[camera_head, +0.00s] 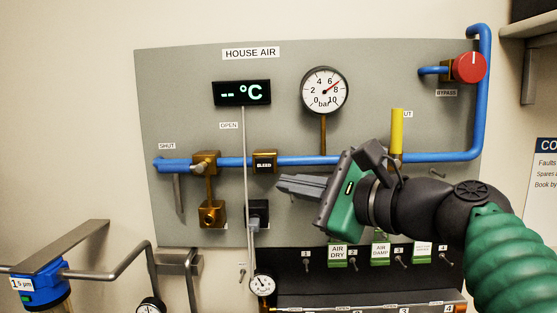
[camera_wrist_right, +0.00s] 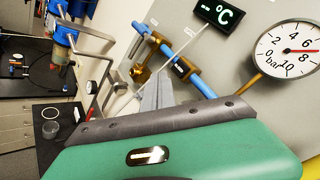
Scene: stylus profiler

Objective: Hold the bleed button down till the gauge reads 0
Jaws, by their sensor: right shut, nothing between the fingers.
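The brass bleed block (camera_head: 264,156) with its black BLEED label sits on the blue pipe; it also shows in the right wrist view (camera_wrist_right: 184,68). I cannot make out a separate button on it. The round white gauge (camera_head: 325,91), marked in bar, hangs above the pipe; it also shows in the right wrist view (camera_wrist_right: 289,50). My left gripper is not in view.
A brass valve (camera_head: 206,163) is left of the bleed block. A thin rod hangs under the temperature display (camera_head: 242,93). A black fitting (camera_head: 257,212) is below the pipe. A yellow handle (camera_head: 397,131) and red bypass knob (camera_head: 468,67) are at right.

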